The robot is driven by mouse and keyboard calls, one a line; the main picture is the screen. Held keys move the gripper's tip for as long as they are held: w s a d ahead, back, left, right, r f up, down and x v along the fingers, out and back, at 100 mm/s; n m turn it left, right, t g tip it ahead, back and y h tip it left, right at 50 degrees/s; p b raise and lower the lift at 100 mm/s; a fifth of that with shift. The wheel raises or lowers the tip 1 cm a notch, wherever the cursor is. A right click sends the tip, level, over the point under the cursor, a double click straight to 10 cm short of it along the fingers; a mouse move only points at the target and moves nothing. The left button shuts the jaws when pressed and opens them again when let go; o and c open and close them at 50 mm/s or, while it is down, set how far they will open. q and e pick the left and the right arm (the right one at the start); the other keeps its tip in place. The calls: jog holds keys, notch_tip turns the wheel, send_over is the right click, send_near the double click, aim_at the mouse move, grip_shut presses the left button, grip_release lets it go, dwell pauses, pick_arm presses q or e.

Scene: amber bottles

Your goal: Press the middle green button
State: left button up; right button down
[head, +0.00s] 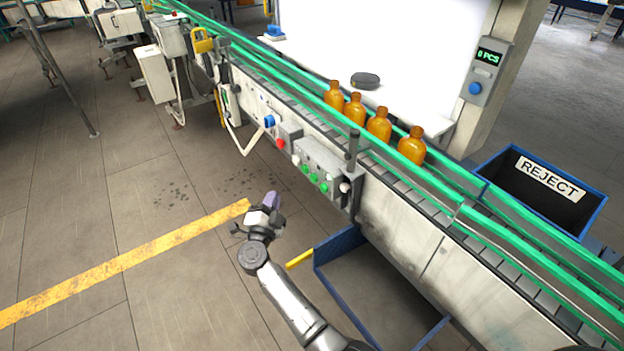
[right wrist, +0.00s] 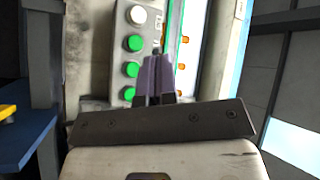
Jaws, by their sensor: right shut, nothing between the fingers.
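The control box (head: 318,160) on the side of the conveyor carries a row of three green buttons. The middle green button (head: 313,178) is between the other two; it also shows in the right wrist view (right wrist: 131,69). My right gripper (head: 272,199) is shut and empty, with purple-grey fingers. In the head view it is to the left of and below the buttons, apart from them. In the right wrist view its fingertips (right wrist: 155,62) appear just right of the button row, and the lowest green button is partly hidden. My left gripper is not in view.
White knobs (head: 344,187) flank the green row, and a red button (head: 281,143) and blue switch (head: 269,121) sit farther left. Several amber bottles (head: 379,125) stand on the conveyor. A blue-rimmed bin (head: 335,246) is below the box; a reject bin (head: 590,200) stands beyond.

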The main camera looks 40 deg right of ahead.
aim_at(314, 178)
jog(key=s+d, duration=0.1)
jog(key=d, duration=0.7)
jog(key=shift+s+d, duration=0.25)
jog(key=shift+d, duration=0.05)
dwell(0.8)
dwell(0.8)
dwell(0.5)
jog(key=shift+d+p, duration=0.15)
jog(key=shift+p, duration=0.2)
jog(key=shift+d, duration=0.1)
